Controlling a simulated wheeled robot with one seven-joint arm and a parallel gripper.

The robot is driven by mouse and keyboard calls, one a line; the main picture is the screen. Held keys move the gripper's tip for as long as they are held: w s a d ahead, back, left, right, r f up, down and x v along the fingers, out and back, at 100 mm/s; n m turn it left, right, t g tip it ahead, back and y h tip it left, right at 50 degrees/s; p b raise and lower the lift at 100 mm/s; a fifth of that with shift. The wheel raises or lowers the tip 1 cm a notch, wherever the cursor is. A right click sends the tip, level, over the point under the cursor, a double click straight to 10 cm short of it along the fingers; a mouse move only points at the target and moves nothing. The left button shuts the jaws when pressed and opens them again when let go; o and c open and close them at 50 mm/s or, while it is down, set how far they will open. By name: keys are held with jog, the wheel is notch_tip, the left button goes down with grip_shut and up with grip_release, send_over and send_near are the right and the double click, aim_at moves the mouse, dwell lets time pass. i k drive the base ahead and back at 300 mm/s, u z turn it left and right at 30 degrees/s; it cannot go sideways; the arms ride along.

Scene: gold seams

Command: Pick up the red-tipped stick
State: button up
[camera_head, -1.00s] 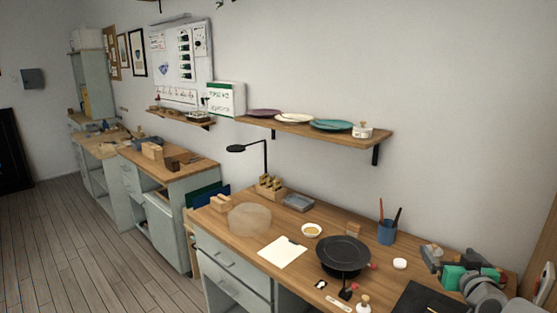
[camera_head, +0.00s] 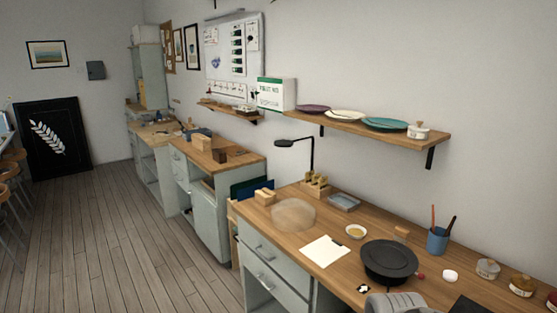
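A blue cup (camera_head: 437,241) on the right part of the workbench holds two thin upright sticks. One is a reddish-orange stick (camera_head: 433,216), the other a dark stick (camera_head: 451,225). The view is too small to tell whether the red is only at a tip. A small red spot (camera_head: 420,275) shows at the right edge of the round black turntable (camera_head: 388,258); I cannot tell what it belongs to. A grey rounded part of my arm (camera_head: 395,303) shows at the bottom edge. My gripper's fingers are not in view.
On the workbench (camera_head: 300,254) are white paper (camera_head: 325,251), a small bowl (camera_head: 356,232), a translucent round cover (camera_head: 293,214), a grey tray (camera_head: 344,202) and several small jars at right. A black lamp (camera_head: 311,155) and a plate shelf (camera_head: 370,130) stand behind. Open floor lies left.

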aim_at(448, 231)
jog(key=u, duration=2.2)
jog(key=k, duration=1.1)
jog(key=z, duration=1.15)
jog(key=i, duration=0.5)
jog(key=u, duration=0.05)
